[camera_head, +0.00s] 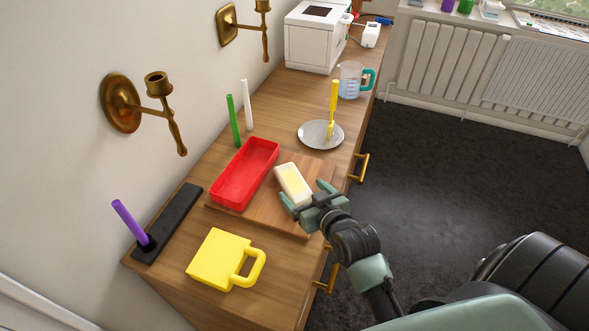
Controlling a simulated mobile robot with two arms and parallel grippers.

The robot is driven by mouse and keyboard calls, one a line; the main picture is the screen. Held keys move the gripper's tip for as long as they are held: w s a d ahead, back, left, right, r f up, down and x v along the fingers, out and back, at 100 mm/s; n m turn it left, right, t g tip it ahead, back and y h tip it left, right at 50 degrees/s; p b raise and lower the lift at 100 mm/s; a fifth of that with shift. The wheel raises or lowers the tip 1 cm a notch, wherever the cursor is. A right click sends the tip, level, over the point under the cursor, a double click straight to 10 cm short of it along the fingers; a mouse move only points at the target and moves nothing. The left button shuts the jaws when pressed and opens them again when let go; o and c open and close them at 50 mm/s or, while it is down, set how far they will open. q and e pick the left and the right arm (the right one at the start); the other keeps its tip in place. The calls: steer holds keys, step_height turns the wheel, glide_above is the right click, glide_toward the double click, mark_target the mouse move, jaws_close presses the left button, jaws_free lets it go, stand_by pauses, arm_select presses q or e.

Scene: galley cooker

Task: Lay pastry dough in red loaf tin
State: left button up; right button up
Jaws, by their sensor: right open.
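The red loaf tin (229,196) stands on the left part of a wooden board on the counter. The pale yellow-white pastry dough (294,184) is a small block lying on the board to the right of the tin, apart from it. My right gripper (307,196) is open, with one finger at the near end of the dough and the other along its right side. Whether the fingers touch the dough I cannot tell. My left gripper is not in view.
The wooden board (262,212) bears tin and dough. A yellow mug-like block (214,259) and a black holder with a purple candle (130,222) stand nearer. Green (233,121) and white (248,106) candles, a metal plate (312,135) with a yellow candle, and a measuring jug (350,79) stand beyond.

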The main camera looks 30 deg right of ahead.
mark_target(294, 183)
steer(key=shift+w, duration=0.1)
steer(key=p+x, duration=0.1)
steer(key=x, duration=0.5)
steer(key=shift+w+f, duration=0.25)
steer(key=shift+w, duration=0.1)
steer(key=shift+w+f, duration=0.15)
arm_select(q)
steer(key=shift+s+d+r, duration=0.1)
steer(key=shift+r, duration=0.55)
arm_select(e)
jaws_close()
step_height(294, 183, up, 20)
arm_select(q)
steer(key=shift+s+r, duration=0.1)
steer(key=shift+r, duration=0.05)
arm_select(e)
steer(key=s+a+r, duration=0.5)
steer(key=a+r, duration=0.3)
steer(key=r, duration=0.3)
steer(key=shift+a+r+n+y, duration=0.15)
steer(key=shift+r+n+y, duration=0.15)
steer(key=shift+r+y, duration=0.1)
